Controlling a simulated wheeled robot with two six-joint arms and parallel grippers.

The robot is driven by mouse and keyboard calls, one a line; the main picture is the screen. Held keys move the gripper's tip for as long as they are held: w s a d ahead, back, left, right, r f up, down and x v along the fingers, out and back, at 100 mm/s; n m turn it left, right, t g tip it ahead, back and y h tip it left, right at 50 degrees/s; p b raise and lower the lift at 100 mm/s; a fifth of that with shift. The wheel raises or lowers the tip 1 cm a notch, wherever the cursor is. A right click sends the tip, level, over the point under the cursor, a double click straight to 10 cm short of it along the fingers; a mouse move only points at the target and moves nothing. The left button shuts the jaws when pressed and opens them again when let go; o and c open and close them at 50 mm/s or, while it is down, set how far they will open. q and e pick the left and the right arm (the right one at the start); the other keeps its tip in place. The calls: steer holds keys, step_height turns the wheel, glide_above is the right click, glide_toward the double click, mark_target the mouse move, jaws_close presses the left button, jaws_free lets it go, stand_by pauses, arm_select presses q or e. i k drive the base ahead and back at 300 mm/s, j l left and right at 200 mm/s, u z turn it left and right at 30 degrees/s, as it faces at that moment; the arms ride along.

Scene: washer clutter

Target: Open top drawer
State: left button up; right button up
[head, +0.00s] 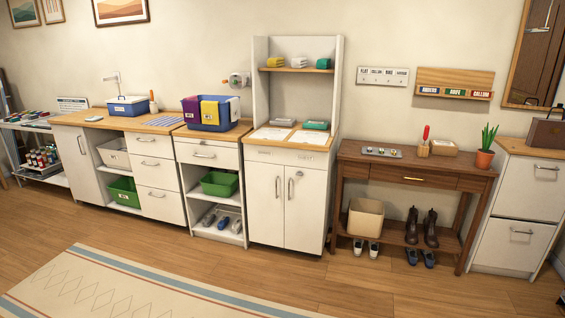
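No drawer is marked as the one meant. A white stack of three drawers stands at the left, and its top drawer (151,147) looks shut. A single white drawer (206,155) beside it, above an open shelf, looks shut. A brown console table has a shut-looking wooden drawer (411,178) with a brass-coloured handle. A white cabinet at the right has an upper front (529,184) with a bar handle, also shut. Neither of my grippers is in view.
Wooden floor (290,268) is clear before the furniture, with a patterned rug (110,290) at the lower left. A tall white hutch (284,205) with two doors stands in the middle. Boots (421,228) and shoes sit under the console. A blue basket (213,117) stands above the single drawer.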

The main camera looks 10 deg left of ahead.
mark_target(158, 146)
steer(key=i+j+u, duration=0.2)
steer(key=i+u, duration=0.25)
steer(key=i, duration=0.15)
steer(key=i+u, duration=0.4)
steer(key=i, duration=0.2)
steer(key=i+l+u, duration=0.3)
steer(key=i+u, duration=0.15)
steer(key=i, duration=0.15)
steer(key=i+j, duration=0.1)
steer(key=i, duration=0.4)
steer(key=i+j, duration=0.1)
steer(key=i, duration=0.4)
steer(key=i+j+z, duration=0.1)
steer(key=i, duration=0.4)
steer(key=i+j, duration=0.2)
steer(key=i, duration=0.3)
